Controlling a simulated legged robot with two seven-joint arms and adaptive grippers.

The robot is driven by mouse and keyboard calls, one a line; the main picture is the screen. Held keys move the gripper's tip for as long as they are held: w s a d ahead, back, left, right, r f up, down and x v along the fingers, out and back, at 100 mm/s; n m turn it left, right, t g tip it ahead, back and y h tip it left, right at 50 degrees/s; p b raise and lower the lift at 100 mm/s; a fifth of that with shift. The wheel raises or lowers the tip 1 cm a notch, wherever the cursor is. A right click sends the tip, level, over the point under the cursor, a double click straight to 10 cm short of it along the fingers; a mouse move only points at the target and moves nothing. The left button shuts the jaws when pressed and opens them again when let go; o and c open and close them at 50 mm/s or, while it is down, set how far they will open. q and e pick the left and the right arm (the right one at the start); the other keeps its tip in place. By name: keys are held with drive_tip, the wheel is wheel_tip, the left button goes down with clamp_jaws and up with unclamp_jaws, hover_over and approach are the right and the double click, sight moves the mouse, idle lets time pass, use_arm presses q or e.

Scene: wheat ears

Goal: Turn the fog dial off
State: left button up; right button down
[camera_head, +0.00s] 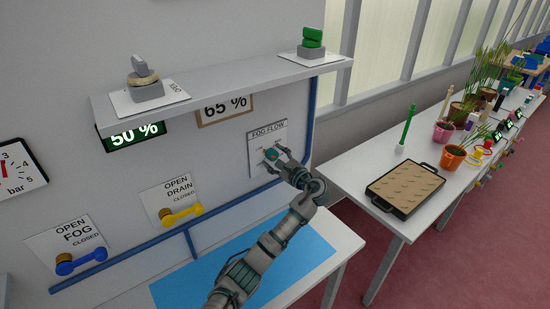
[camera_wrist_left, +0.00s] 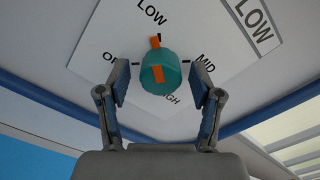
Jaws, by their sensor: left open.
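The fog dial is a teal knob with an orange pointer (camera_wrist_left: 159,74) on a white plate marked LOW, MID and HIGH, with a partly hidden label at the left. In the left wrist view the pointer's orange end lies toward LOW. In the head view the FOG FLOW plate (camera_head: 268,133) is on the wall, with the teal knob (camera_head: 271,154) small on it. My left gripper (camera_wrist_left: 160,85) is open, one finger on each side of the knob, with gaps visible on both sides. My right gripper is not in view.
A shelf (camera_head: 220,88) juts from the wall above the dial. A blue pipe (camera_head: 311,110) runs beside the plate. The yellow drain lever (camera_head: 182,213) and blue fog lever (camera_head: 82,261) are lower left. A table with a tray (camera_head: 423,167) stands at right.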

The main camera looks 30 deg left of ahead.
use_arm(q)
drive_tip(key=shift+a, duration=0.15)
drive_tip(key=shift+c, duration=0.9)
drive_tip(key=c, duration=1)
drive_tip(key=shift+o, duration=0.2)
drive_tip(key=shift+f+n, duration=0.1)
drive_tip(key=shift+n, duration=0.2)
